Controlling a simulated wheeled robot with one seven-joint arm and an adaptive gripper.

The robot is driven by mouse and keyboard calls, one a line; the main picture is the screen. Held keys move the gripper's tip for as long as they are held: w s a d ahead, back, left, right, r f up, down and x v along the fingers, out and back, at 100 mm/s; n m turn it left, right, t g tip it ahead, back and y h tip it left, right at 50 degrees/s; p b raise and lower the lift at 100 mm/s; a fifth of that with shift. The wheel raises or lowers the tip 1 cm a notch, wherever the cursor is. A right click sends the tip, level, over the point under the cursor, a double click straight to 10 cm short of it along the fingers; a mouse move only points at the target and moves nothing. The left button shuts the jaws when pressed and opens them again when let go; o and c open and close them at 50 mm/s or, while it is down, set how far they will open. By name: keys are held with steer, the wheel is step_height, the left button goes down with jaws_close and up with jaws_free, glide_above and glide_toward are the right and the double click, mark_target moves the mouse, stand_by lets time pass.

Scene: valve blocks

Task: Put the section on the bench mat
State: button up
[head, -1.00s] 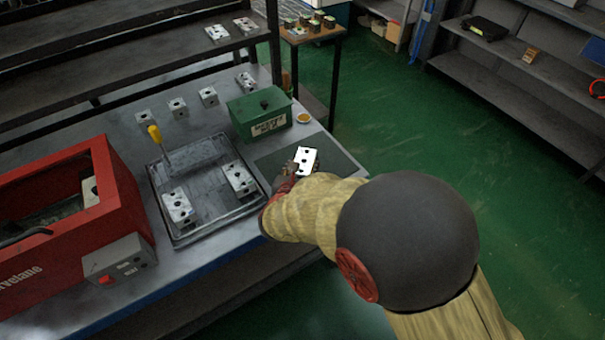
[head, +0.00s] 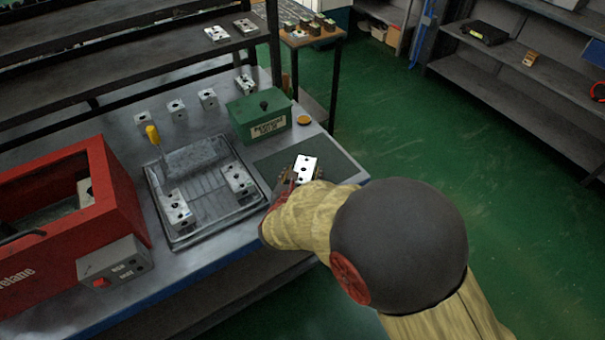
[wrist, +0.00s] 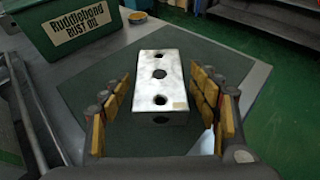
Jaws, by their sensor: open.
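The section, a pale metal block with round holes (wrist: 160,82), rests on the dark green bench mat (wrist: 215,63). It also shows in the head view (head: 305,168), on the mat's (head: 340,165) near part. My gripper (wrist: 160,118) is open, with its yellow-padded fingers on both sides of the block. A gap shows between the block and the fingers on each side. In the head view my gripper (head: 290,182) is partly hidden behind my arm.
A green box (head: 262,117) stands just behind the mat. A grey tray (head: 205,228) with two similar blocks and a yellow-handled brush lies to the left. A red machine (head: 75,210) stands farther left. Several blocks stand along the back of the bench.

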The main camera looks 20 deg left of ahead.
steer(key=shift+r, duration=0.1)
steer(key=shift+s+r, duration=0.15)
steer(key=shift+r, duration=0.05)
steer(key=p+v, duration=0.4)
steer(key=v, duration=0.6)
steer(key=shift+s, duration=0.2)
steer(key=shift+s+d+r, duration=0.1)
steer(key=shift+s+r, duration=0.1)
steer(key=shift+s, duration=0.4)
